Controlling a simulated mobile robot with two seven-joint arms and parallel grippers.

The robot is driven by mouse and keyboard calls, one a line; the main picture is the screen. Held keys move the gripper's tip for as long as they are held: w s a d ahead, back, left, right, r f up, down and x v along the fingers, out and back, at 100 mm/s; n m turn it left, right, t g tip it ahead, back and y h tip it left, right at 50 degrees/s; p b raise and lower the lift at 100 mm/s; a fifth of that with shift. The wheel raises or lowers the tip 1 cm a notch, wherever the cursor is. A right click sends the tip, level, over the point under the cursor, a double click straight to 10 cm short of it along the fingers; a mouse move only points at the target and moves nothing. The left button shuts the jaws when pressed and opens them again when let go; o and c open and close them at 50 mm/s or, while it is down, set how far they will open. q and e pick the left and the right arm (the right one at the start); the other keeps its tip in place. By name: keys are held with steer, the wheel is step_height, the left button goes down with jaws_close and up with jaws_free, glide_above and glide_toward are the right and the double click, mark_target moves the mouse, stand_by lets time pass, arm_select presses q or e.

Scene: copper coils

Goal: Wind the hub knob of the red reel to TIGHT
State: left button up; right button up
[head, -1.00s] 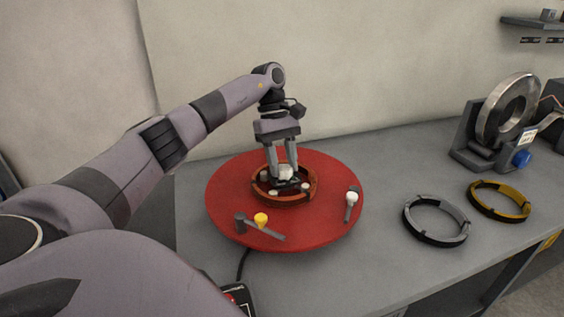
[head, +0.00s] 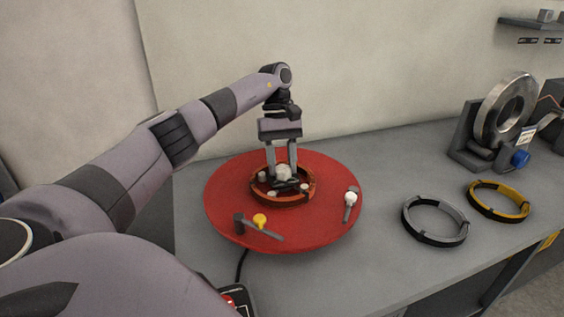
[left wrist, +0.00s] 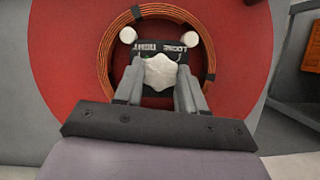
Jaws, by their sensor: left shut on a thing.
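The red reel (head: 225,190) is a wide red disc lying on the grey bench, with a copper-coloured coil (head: 300,198) around its hub. It also fills much of the left wrist view (left wrist: 75,60). The pale, lobed hub knob (head: 284,172) is in the middle; it also shows in the left wrist view (left wrist: 160,73). My left gripper (head: 282,176) points down and is shut on this knob, one finger on each side. Behind the knob is a dark plate (left wrist: 158,48) with white lettering, partly hidden; I cannot tell the knob's setting. My right gripper is not in view.
A dark lever with a yellow knob (head: 260,220) and one with a white knob (head: 350,198) sit on the disc. A grey ring (head: 435,221) and a yellow ring (head: 499,202) lie to the right. A stand with a metal ring (head: 505,112) is behind them.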

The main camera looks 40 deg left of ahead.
arm_select(q)
steer(key=o, duration=1.1)
steer(key=shift+c, duration=0.2)
steer(key=shift+r, duration=0.1)
steer(key=v, duration=0.5)
steer(key=shift+w+r, duration=0.1)
steer(key=shift+r, duration=0.2)
steer(key=shift+p+v, duration=0.45)
steer(key=shift+v, duration=0.3)
